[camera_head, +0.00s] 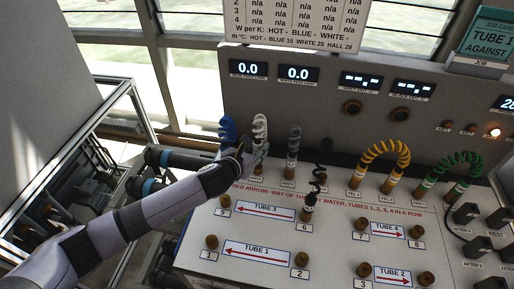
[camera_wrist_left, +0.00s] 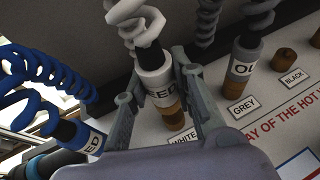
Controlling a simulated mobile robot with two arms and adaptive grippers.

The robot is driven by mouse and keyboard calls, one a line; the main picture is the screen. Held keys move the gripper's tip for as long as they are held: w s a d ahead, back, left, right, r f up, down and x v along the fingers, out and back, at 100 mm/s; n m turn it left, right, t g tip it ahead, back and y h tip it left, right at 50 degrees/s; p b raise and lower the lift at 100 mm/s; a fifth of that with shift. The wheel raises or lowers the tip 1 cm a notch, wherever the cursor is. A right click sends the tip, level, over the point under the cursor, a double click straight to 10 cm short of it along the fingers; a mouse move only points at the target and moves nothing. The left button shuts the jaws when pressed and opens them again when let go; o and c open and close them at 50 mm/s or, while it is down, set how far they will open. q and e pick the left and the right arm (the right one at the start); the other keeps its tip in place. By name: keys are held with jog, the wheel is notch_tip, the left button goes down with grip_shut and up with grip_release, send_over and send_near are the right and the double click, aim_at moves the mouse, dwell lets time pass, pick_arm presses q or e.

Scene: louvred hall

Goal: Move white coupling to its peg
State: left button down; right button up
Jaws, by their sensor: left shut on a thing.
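The white coupling (camera_wrist_left: 155,75), under a white coiled hose (camera_head: 260,128), stands over a brown peg (camera_wrist_left: 172,112) beside the WHITE label (camera_wrist_left: 183,138). I cannot tell how far it sits down on the peg. My left gripper (camera_head: 249,160) has its two fingers on either side of the coupling and is shut on it; the fingers also show in the left wrist view (camera_wrist_left: 160,100). In the head view the gripper hides part of the coupling and the peg. My right gripper is not in view.
A blue coiled hose (camera_head: 227,129) is close on the left, and a grey one with its coupling (camera_wrist_left: 244,58) stands on the right at GREY. A black coupling (camera_head: 308,207) stands at position 6. Yellow hoses (camera_head: 386,148) and green hoses (camera_head: 452,165) arch farther right.

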pick_arm(q)
jog(key=shift+f, duration=0.25)
dwell(0.3)
jog(key=shift+f+b, duration=0.35)
jog(key=shift+f, duration=0.1)
jog(key=shift+f+b, duration=0.5)
jog(key=shift+f, duration=0.4)
jog(key=c, duration=1.2)
grip_release()
jog(key=shift+c, duration=0.2)
